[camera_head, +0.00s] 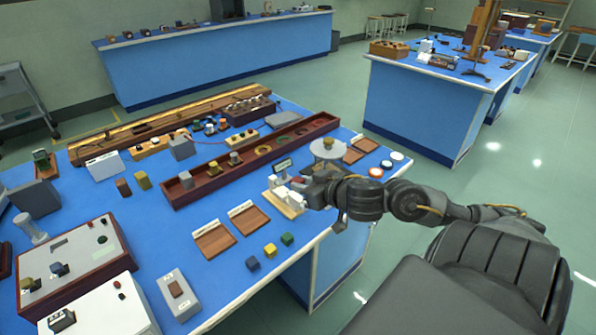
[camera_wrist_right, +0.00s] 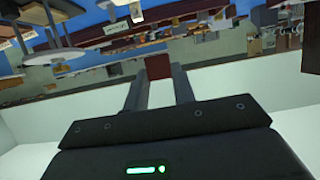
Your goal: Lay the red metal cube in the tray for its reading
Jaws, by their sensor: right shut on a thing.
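My right gripper (camera_head: 308,184) is over the right part of the near blue bench, beside a small white instrument with a display. In the right wrist view its two fingers (camera_wrist_right: 158,85) are shut on a dark red cube (camera_wrist_right: 158,66) at their tips. My left gripper is not in view.
A blue cube (camera_head: 252,264), a yellow cube (camera_head: 270,250) and a green cube (camera_head: 287,239) stand near the front edge. The white instrument (camera_head: 288,200) and a round plate (camera_head: 328,149) are close to the gripper. A long dark red rack (camera_head: 215,178) lies behind.

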